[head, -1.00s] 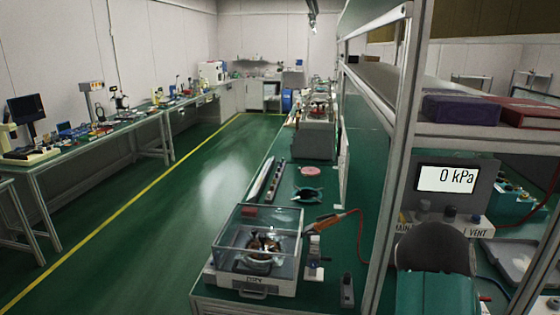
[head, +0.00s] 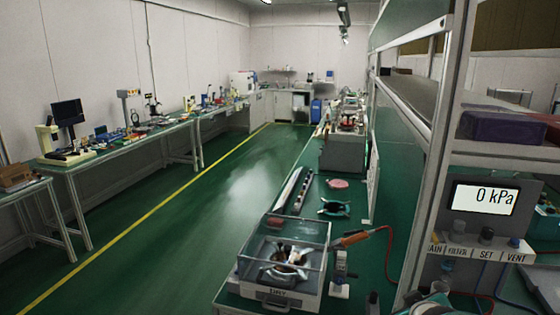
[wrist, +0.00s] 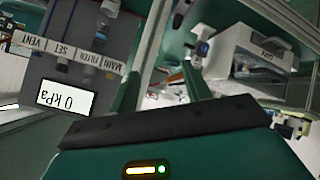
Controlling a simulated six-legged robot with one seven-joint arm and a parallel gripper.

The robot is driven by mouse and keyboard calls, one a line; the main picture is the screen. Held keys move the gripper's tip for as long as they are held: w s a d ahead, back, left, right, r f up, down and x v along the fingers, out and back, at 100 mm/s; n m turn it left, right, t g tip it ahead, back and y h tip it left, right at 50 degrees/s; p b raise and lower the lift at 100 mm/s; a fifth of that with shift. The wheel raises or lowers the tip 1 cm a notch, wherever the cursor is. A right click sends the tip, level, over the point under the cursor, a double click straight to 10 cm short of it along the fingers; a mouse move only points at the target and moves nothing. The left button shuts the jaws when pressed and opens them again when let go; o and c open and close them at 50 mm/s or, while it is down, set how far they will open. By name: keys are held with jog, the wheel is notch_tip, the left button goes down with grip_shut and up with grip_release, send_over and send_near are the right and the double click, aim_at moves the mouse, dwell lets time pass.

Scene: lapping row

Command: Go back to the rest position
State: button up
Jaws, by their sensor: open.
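In the wrist view my gripper (wrist: 162,78) shows two green fingers standing apart, with nothing between them. It hangs in the air, with the pressure panel (wrist: 80,62) to the left of the fingers and the clear-lidded machine (wrist: 250,55) to the right. In the head view only a small part of my arm shows at the bottom edge, in front of the panel; my fingers are not clear there.
The pressure panel (head: 485,225) reads 0 kPa beside the shelf post (head: 440,150). The lidded machine (head: 280,270) stands on the green bench, with an orange-handled tool (head: 352,238) beside it. The shelf (head: 420,95) overhangs the bench. The aisle floor (head: 200,220) at left is clear.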

jog(key=s+a+r+m+g+y, duration=0.1)
jog(key=s+a+r+g, duration=0.1)
jog(key=s+a+r, duration=0.2)
jog(key=s+a+r+m+g+y, duration=0.2)
jog(key=s+a+r, duration=0.2)
jog(key=s+a, duration=0.7)
jog(key=shift+s, duration=0.7)
